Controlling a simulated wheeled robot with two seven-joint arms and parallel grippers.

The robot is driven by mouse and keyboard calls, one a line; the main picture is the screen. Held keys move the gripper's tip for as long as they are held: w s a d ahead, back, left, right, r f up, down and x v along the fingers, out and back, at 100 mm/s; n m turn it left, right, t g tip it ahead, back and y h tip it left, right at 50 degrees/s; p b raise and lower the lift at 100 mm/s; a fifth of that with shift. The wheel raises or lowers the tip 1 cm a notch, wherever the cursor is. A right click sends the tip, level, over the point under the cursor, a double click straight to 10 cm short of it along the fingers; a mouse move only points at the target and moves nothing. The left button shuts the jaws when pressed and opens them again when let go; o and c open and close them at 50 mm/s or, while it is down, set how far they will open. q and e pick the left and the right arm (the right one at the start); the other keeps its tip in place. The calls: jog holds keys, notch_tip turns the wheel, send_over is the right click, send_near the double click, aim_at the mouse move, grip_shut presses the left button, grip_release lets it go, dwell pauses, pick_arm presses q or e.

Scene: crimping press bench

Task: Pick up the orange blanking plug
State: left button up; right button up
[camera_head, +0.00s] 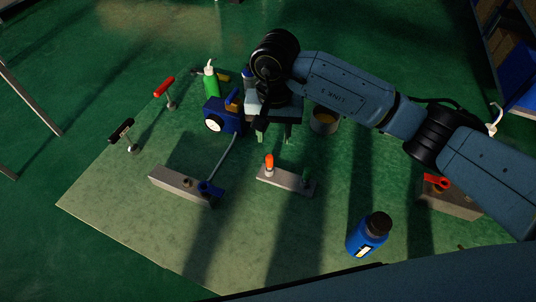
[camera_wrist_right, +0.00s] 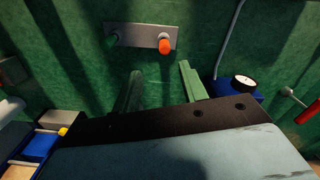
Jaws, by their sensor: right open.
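The orange blanking plug (camera_head: 269,161) stands upright at the left end of a small grey block (camera_head: 287,181) in the head view. It also shows in the right wrist view (camera_wrist_right: 165,46), on the block's right end. A green plug (camera_head: 307,175) stands at the block's other end. My right gripper (camera_head: 273,136) is open and empty, above and behind the block in the head view, apart from the orange plug. In the right wrist view its two fingers (camera_wrist_right: 160,83) are spread below the block. My left gripper is not in view.
A blue gauge unit (camera_head: 226,118) stands left of my right gripper, with a green bottle (camera_head: 211,82) behind it. A grey block with a blue valve (camera_head: 182,185) lies to the left. A blue bottle (camera_head: 369,235) stands at front right. The mat's front middle is clear.

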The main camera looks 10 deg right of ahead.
aim_at(270, 156)
notch_tip(270, 156, down, 4)
jog(key=shift+f, duration=0.25)
jog(key=f, duration=0.2)
jog(key=a+f, duration=0.1)
jog(key=f, duration=0.1)
jog(key=shift+f, duration=0.15)
jog(key=shift+w+d+f, duration=0.1)
jog(key=shift+f, duration=0.3)
grip_shut()
